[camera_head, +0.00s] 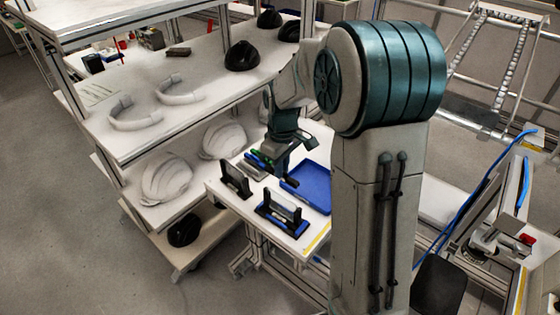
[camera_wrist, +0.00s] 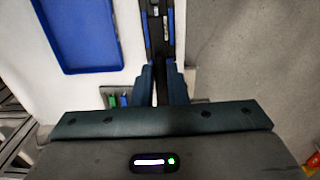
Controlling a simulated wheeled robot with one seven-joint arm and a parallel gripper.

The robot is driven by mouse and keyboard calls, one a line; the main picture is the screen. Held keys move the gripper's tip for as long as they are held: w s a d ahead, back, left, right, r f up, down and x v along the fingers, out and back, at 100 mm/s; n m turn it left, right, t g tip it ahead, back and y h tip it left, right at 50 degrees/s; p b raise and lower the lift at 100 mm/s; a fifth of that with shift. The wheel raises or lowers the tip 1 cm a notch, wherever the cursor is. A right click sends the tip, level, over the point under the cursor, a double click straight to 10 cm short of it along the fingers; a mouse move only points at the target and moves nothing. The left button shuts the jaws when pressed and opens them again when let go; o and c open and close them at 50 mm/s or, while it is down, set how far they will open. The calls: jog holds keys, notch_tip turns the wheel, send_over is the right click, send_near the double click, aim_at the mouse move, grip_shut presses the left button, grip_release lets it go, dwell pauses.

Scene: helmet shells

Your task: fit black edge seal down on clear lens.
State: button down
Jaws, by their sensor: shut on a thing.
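My gripper (camera_head: 281,174) points down over the small white table, left of the blue tray. In the wrist view my gripper (camera_wrist: 161,68) has its two fingers close together, shut on a narrow dark piece, which I take to be the black edge seal; its outline is hard to make out. A greyish see-through panel, likely the clear lens (camera_head: 284,210), stands upright in a black holder with a blue base (camera_head: 268,224) near the table's front. A dark strip with blue edges lies beyond the fingertips in the wrist view. Whether seal and lens touch cannot be told.
The blue tray (camera_head: 313,181) lies flat on the table (camera_head: 318,228). A second black holder (camera_head: 235,179) stands near the left edge. Small green and blue items (camera_head: 260,157) lie behind my gripper. A shelf (camera_head: 160,125) with white and black helmet shells stands at the left.

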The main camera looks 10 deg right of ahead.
jog(key=shift+d+f, duration=0.1)
jog(key=shift+f, duration=0.05)
jog(key=b, duration=0.4)
send_over(282, 196)
jog(key=shift+f, duration=2.8)
jog(key=shift+f+b, duration=1.15)
jog(key=shift+f, duration=0.1)
jog(key=c, duration=1.4)
grip_release()
jog(key=shift+o, duration=0.2)
notch_tip(282, 196, up, 14)
jog(key=shift+f+b, duration=0.1)
jog(key=shift+b, duration=0.25)
